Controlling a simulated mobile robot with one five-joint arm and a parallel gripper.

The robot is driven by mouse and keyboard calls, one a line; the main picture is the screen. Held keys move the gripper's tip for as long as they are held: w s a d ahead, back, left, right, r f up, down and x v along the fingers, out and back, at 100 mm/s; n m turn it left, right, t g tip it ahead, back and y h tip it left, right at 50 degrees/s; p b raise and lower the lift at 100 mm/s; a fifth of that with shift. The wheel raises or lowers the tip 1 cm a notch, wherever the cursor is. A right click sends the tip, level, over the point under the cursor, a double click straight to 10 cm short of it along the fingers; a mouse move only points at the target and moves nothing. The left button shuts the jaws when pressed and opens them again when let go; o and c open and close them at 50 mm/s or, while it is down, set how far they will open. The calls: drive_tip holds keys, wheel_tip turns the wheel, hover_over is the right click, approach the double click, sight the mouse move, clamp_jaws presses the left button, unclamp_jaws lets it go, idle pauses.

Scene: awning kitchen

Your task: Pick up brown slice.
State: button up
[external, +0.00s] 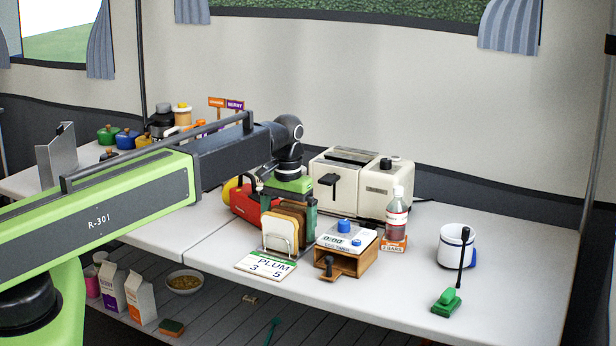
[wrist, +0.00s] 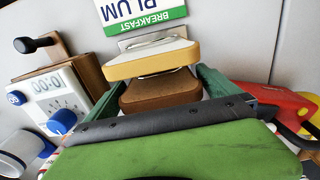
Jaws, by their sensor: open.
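The brown slice (external: 292,212) stands upright in a wire rack (external: 266,250), directly behind a pale slice (external: 278,235). In the wrist view the brown slice (wrist: 160,94) shows below the pale slice (wrist: 150,60), its lower part hidden by my dark gripper body. My gripper (external: 288,204) comes down over the rear of the rack. Its green fingers are open, one on either side of the brown slice; in the wrist view the gripper (wrist: 163,88) spans it. Contact between fingers and slice cannot be told.
A sign reading PLUM (external: 265,266) lies in front of the rack. A wooden timer box (external: 345,255) stands close on the right. A cream toaster (external: 362,185) and a red object (external: 245,203) stand behind. A bottle (external: 396,218) and white pot (external: 457,245) are farther right.

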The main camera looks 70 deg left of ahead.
drive_tip(key=shift+r, duration=0.1)
drive_tip(key=c, duration=0.9)
drive_tip(key=shift+o, duration=0.2)
wheel_tip(320, 180, up, 10)
drive_tip(key=p, duration=1)
drive_tip(key=shift+r, duration=0.15)
